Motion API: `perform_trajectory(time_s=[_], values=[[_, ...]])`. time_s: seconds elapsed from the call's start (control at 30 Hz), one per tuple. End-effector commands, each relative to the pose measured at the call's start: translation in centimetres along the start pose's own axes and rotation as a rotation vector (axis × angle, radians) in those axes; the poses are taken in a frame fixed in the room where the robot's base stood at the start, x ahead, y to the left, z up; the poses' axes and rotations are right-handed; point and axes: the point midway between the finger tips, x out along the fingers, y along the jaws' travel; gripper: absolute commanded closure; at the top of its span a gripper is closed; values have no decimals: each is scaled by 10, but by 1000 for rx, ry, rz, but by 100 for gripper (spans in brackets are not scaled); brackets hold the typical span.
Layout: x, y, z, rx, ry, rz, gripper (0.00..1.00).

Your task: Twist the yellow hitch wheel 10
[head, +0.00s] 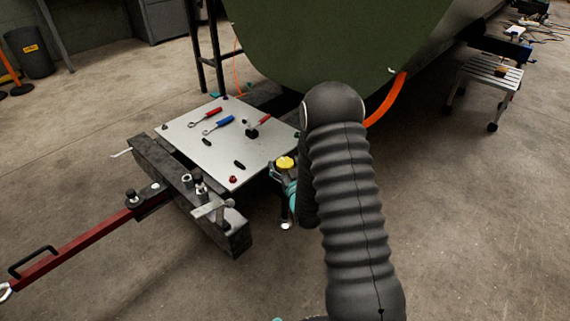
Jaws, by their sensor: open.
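The yellow hitch wheel (285,162) is a small round knob at the right edge of a pale metal plate, near the picture's middle. My gripper (279,174) shows only in part as small dark pieces just below and left of the wheel, beside a teal part of my wrist. It is open. My dark ribbed arm hides much of the wrist and the area right of the wheel. I cannot tell whether the fingers touch the wheel.
The plate (190,142) carries blue and red-handled tools and small dark parts. A thick grey beam (160,180) with a red tow bar (85,243) lies in front. The green fuselage (330,45) overhangs behind. A step stool (488,80) stands right; floor at lower right is clear.

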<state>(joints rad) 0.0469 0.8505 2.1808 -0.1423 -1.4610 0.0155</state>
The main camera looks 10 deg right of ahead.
Motion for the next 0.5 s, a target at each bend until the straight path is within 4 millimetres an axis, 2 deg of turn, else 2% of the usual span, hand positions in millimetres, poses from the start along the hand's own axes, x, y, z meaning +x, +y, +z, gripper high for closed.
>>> perform_trajectory(time_s=[0.27,0.37,0.5], values=[[2,0,0,0,1,0,16],[1,0,0,0,1,0,38],[1,0,0,0,1,0,73]])
